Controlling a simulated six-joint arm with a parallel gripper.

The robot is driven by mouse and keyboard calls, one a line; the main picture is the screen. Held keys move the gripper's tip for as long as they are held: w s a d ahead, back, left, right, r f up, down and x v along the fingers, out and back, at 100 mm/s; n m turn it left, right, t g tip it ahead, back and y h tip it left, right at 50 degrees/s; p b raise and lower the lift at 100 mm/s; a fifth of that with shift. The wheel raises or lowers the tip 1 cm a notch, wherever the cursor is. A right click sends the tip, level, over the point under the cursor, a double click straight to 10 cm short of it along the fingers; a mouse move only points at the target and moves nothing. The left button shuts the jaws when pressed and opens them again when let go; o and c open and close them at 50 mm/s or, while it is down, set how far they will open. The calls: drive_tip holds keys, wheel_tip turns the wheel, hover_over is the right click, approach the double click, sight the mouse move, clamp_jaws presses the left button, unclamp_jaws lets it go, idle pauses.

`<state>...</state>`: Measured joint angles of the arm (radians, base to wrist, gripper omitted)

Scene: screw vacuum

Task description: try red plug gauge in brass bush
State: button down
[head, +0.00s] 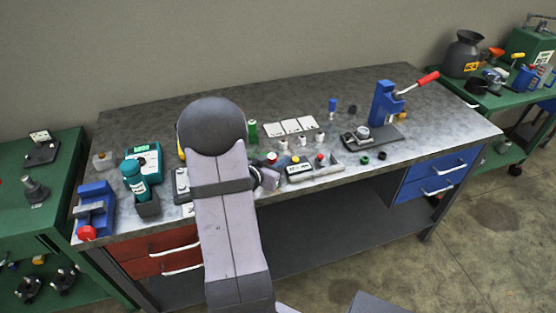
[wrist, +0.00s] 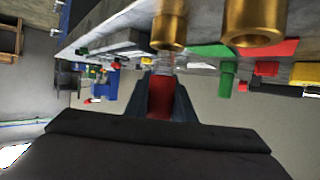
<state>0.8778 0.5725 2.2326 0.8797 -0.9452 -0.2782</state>
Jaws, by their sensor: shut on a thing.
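In the wrist view, my gripper (wrist: 161,84) is shut on the red plug gauge (wrist: 160,98), whose red handle sits between the dark fingers. The gauge's pale metal end (wrist: 161,60) points toward a brass bush (wrist: 171,24), close to its open end. Whether the tip touches or has entered the bush I cannot tell. A second, wider brass bush (wrist: 252,22) is to the right, apart from the gauge. In the head view my arm hides much of this area, and the gauge cannot be made out with certainty.
The wrist view shows green (wrist: 212,51) and red (wrist: 278,48) patches nearby. The bench's back is mostly clear.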

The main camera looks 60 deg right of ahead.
drive_tip(key=shift+r+p, duration=2.25)
drive_tip(key=shift+r, duration=0.4)
drive_tip(key=shift+f, duration=0.3)
drive_tip(key=shift+f+b, duration=2.2)
drive_tip(key=shift+f, duration=0.2)
drive_tip(key=shift+f, duration=0.35)
drive_tip(key=shift+r, duration=0.2)
drive_tip(key=shift+r+p, duration=2.65)
drive_tip(key=shift+r, duration=0.2)
